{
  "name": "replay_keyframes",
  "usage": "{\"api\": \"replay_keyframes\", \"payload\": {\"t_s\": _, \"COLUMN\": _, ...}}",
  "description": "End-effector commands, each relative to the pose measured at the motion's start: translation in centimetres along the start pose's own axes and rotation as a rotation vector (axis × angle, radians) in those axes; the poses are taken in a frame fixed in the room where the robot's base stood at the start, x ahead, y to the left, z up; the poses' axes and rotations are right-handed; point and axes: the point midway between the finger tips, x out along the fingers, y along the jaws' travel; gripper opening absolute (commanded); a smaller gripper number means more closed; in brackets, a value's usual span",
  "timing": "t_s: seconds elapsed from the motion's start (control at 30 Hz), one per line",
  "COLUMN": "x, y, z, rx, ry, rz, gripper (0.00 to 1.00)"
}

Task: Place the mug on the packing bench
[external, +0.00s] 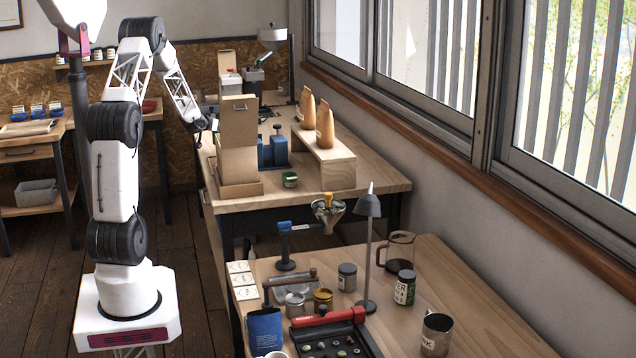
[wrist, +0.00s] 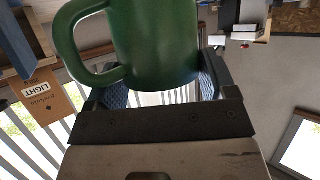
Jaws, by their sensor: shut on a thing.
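A green mug (wrist: 155,45) with a handle on its left fills the upper middle of the wrist view. My gripper (wrist: 160,92) is shut on the mug, with a finger on each side of its body; the mug's top is cut off by the frame. In the external view my gripper (external: 207,124) is small and dark, at the left edge of the far wooden bench beside the tall cardboard box, and the mug cannot be made out there. This bench (external: 375,186), which looks like the packing bench, has a bare front right corner.
A nearer table (external: 450,285) holds a lamp, jars, a metal mug and a carafe. A side table (external: 30,145) stands left.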

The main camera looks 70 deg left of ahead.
Motion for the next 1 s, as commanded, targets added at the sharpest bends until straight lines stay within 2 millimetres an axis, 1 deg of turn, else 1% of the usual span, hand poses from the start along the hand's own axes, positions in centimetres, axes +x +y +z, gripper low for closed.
{"api": "replay_keyframes", "payload": {"t_s": 0.17, "x": 0.3, "y": 0.0, "z": 0.7, "rx": -0.001, "ry": 0.0, "rz": 0.0, "gripper": 0.43}}
{"api": "replay_keyframes", "payload": {"t_s": 0.4, "x": 1.4, "y": -0.1, "z": 3.0, "rx": -0.002, "ry": -0.001, "rz": 0.0, "gripper": 0.43}}
{"api": "replay_keyframes", "payload": {"t_s": 0.5, "x": 1.6, "y": -0.1, "z": 3.5, "rx": 0.0, "ry": 0.0, "rz": 0.0, "gripper": 0.43}}
{"api": "replay_keyframes", "payload": {"t_s": 0.97, "x": 1.8, "y": -0.1, "z": 3.9, "rx": 0.0, "ry": 0.0, "rz": 0.0, "gripper": 0.43}}
{"api": "replay_keyframes", "payload": {"t_s": 1.0, "x": 1.8, "y": -0.1, "z": 3.9, "rx": 0.0, "ry": 0.0, "rz": 0.0, "gripper": 0.81}}
